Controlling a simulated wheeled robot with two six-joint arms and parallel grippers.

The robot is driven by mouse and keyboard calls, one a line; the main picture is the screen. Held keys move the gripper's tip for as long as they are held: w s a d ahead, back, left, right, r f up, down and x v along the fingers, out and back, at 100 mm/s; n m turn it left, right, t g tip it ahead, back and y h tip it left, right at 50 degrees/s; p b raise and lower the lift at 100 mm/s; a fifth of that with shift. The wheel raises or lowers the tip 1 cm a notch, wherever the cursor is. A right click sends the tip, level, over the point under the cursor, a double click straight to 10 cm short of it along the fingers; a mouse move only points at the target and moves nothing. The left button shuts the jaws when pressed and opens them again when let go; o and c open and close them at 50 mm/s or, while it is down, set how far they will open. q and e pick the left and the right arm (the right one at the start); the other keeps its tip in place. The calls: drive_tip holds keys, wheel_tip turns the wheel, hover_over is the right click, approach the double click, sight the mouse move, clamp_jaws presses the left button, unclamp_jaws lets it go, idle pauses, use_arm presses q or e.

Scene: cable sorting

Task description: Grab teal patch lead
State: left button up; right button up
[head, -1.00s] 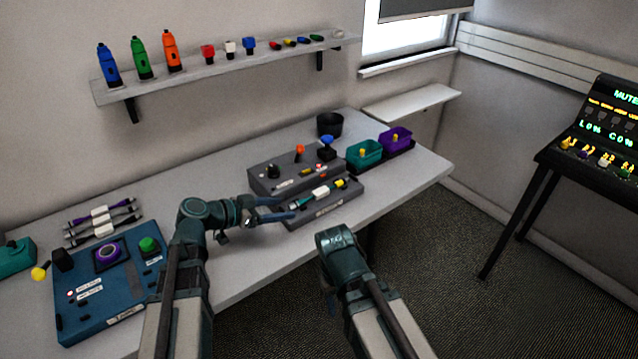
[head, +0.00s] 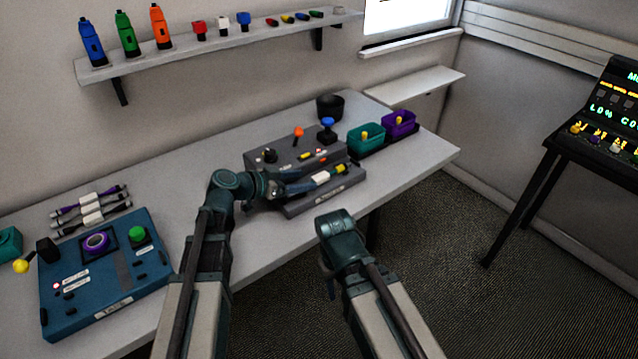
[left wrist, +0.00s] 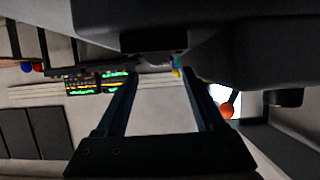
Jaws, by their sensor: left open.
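The teal patch lead (head: 321,177) lies along the low front ledge of the grey console. Its white label and yellow far end show; its teal near end is mostly hidden by my left gripper. My left gripper (head: 306,181) is open at the near end of the lead, with its fingers pointing along it. I cannot tell whether the lead is between the fingers. In the left wrist view the two fingers (left wrist: 163,85) stand apart, with no lead clearly visible between them.
The grey console (head: 283,160) has an orange knob (head: 298,132) and a blue knob (head: 328,123) standing up. A teal bin (head: 366,140) and a purple bin (head: 399,124) are to its right. A blue panel (head: 105,270) and several dark leads (head: 92,210) are at left.

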sight(318, 177)
use_arm(q)
drive_tip(key=shift+b+x, duration=0.85)
drive_tip(key=shift+x, duration=2.05)
drive_tip(key=shift+r, duration=0.25)
clamp_jaws()
